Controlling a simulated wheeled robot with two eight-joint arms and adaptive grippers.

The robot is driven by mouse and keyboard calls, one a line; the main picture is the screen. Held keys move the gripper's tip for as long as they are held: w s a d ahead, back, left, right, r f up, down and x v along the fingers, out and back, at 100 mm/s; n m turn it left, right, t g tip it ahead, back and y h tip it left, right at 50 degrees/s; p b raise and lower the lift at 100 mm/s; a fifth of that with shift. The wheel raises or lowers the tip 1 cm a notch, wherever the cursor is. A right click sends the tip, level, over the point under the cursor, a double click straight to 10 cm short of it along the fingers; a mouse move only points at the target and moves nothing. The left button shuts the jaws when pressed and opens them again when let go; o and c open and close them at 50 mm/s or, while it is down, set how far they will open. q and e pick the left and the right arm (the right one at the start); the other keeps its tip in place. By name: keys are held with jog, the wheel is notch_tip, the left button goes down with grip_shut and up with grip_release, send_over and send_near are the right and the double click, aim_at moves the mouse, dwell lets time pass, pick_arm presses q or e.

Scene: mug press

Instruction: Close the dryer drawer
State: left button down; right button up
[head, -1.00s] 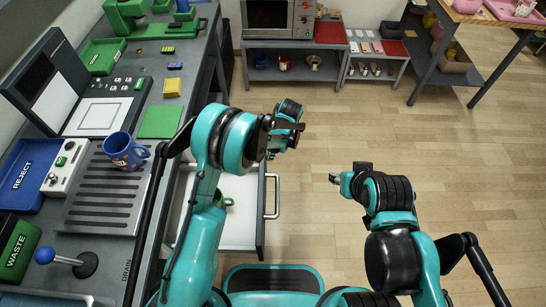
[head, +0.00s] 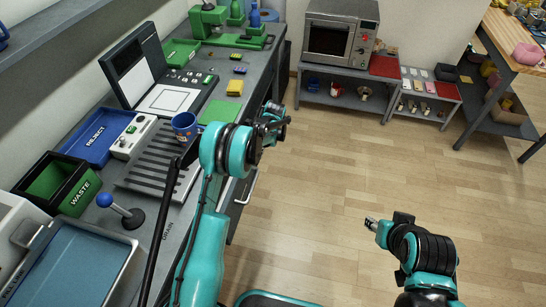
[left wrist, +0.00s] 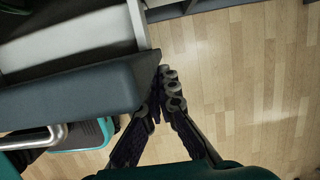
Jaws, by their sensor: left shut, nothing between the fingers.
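The dryer drawer has a dark grey front (left wrist: 85,98) and white inner walls, seen in the left wrist view. It stands at least partly open there. Its silver handle (left wrist: 35,138) is at lower left, and in the head view the handle (head: 248,186) shows just beside the bench edge. My left arm hides most of the drawer in the head view. My left gripper (head: 277,122) is shut and empty. In the left wrist view its fingertips (left wrist: 167,84) are by the front's right end; contact is unclear. My right gripper (head: 371,223) is over the floor, away from the drawer.
The bench top carries a blue mug (head: 185,126), a blue reject tray (head: 97,138), a green waste bin (head: 60,186) and a blue-knobbed lever (head: 121,211). A microwave (head: 340,33) stands on a shelf at the back. The wooden floor (head: 330,160) is clear.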

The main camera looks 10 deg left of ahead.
pick_arm(q)
jog(key=shift+a, duration=1.05)
jog(key=shift+d, duration=0.1)
